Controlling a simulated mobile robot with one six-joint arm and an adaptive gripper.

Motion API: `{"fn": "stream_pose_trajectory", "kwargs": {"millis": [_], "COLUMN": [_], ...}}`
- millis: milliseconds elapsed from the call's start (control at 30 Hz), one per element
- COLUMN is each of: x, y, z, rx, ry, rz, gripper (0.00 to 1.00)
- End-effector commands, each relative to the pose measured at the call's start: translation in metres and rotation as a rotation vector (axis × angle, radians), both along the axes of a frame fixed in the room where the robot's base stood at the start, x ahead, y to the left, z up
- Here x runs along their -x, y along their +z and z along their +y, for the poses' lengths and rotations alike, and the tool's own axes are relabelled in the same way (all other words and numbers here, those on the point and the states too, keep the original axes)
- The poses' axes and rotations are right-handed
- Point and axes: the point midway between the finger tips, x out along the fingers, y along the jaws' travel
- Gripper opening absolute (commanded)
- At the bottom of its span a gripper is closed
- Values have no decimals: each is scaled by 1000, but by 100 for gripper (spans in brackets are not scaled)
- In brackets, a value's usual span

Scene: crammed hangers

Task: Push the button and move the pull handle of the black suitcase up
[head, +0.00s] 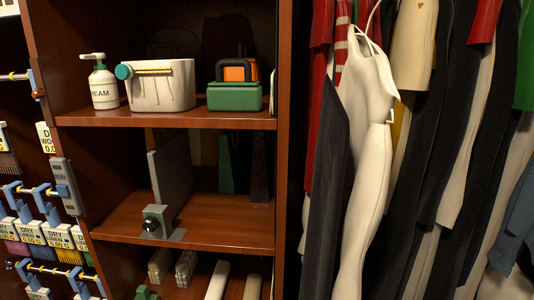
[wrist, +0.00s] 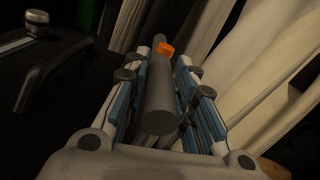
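In the wrist view my gripper (wrist: 170,58) shows with its two blue-padded fingers spread apart. A dark grey round bar (wrist: 160,98), which looks like the pull handle, lies lengthwise between the fingers. A narrow gap shows beside the bar on each side. An orange button (wrist: 165,48) sits at the bar's far end, near the fingertips. A black case-like body (wrist: 60,65) with a pale strip and a grey knob is at the upper left; it may be the black suitcase, but the dark hides its outline. The head view shows neither suitcase nor gripper.
Pale hanging cloth (wrist: 245,65) is close to the right of my gripper. In the head view, crammed clothes (head: 370,130) hang at the right beside a brown wooden shelf unit (head: 190,121). The shelf holds a bottle (head: 103,85), a white bin (head: 165,88) and a green box (head: 235,96).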

Motion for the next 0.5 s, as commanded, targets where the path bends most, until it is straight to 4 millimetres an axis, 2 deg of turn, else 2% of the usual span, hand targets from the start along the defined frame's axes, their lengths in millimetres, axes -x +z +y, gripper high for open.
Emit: {"fn": "stream_pose_trajectory", "kwargs": {"millis": [33, 300, 500], "x": [0, 0, 0], "y": [0, 0, 0], "z": [0, 0, 0], "rx": [0, 0, 0], "ry": [0, 0, 0], "rz": [0, 0, 0], "gripper": [19, 1, 0]}}
